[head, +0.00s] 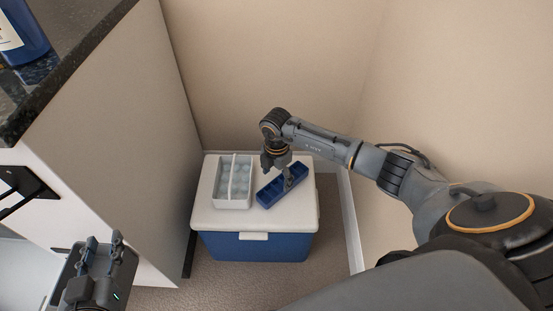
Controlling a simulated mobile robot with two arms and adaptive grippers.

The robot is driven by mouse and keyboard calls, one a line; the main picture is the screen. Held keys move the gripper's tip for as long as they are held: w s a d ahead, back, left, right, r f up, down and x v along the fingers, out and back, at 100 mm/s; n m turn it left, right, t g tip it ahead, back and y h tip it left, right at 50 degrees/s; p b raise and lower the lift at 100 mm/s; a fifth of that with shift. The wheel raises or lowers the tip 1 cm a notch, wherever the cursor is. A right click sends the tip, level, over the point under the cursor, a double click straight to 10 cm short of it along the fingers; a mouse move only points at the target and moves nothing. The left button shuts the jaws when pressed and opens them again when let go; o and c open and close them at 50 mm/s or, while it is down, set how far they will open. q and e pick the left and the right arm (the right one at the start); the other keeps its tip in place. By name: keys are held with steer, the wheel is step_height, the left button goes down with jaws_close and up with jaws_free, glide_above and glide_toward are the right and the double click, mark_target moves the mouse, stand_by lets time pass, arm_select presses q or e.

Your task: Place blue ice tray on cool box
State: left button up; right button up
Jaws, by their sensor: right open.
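The blue ice tray (270,196) lies at a slant on the right half of the white lid of the cool box (255,221). The cool box has a blue body and stands on the floor. My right gripper (287,182) is open at the tray, with a finger reaching down at its compartments. The gripper hides part of the tray, and I cannot tell whether the fingers touch it. My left gripper (103,243) is at the lower left, away from the cool box, with its fingers apart and nothing between them.
A white tray (234,203) with pale ice balls sits on the lid's left half, beside the blue tray. A white cabinet (110,130) with a dark counter (60,75) stands left, with a blue bottle (25,45) on top. Walls close in behind and right.

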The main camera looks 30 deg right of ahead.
mark_target(277, 187)
steer(key=shift+r+p, duration=0.7)
steer(key=shift+r, duration=0.2)
steer(key=shift+r+p, duration=0.6)
steer(key=shift+r, duration=0.05)
steer(key=shift+r+p, duration=0.3)
arm_select(q)
steer(key=s+a+f+g+y+p, duration=0.1)
steer(key=s+a+f+g, duration=0.1)
steer(key=s+f+g, duration=0.2)
steer(key=s+a+f+g+y+p, duration=0.1)
steer(key=s+a+f+g, duration=0.2)
steer(key=s, duration=0.8)
steer(key=shift+s+a+f+n+g+y, duration=0.35)
steer(key=shift+f+g, duration=0.6)
steer(key=shift+g, duration=0.95)
arm_select(e)
steer(key=shift+r, duration=1.35)
arm_select(q)
steer(key=shift+w, duration=0.1)
